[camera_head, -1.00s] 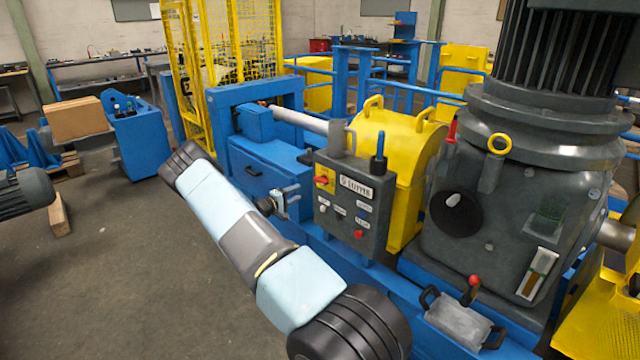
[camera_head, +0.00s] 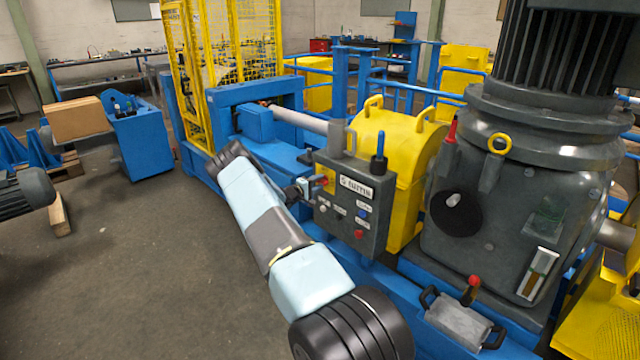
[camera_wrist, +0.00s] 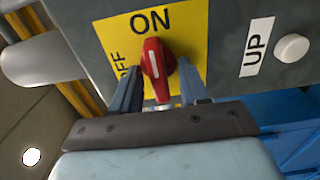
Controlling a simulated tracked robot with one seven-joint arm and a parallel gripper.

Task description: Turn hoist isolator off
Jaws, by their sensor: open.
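The hoist isolator is a red rotary knob (camera_wrist: 156,65) on a yellow plate (camera_wrist: 190,22) marked ON and OFF. In the wrist view its white line points up toward ON, and OFF is on the left. In the head view the knob (camera_head: 327,180) sits at the upper left of the grey control box (camera_head: 350,215). My gripper (camera_wrist: 160,90) is open, with one finger to the left of the knob and one to its right. Its fingertips also show close to the box in the head view (camera_head: 312,188). I cannot tell whether either finger touches the knob.
A white button (camera_wrist: 292,47) labelled UP is to the right of the plate. In the head view, a red button (camera_head: 360,234) sits low on the box. A yellow cover (camera_head: 405,150) stands behind it, and a grey gearbox (camera_head: 520,200) on the right. Open floor lies left.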

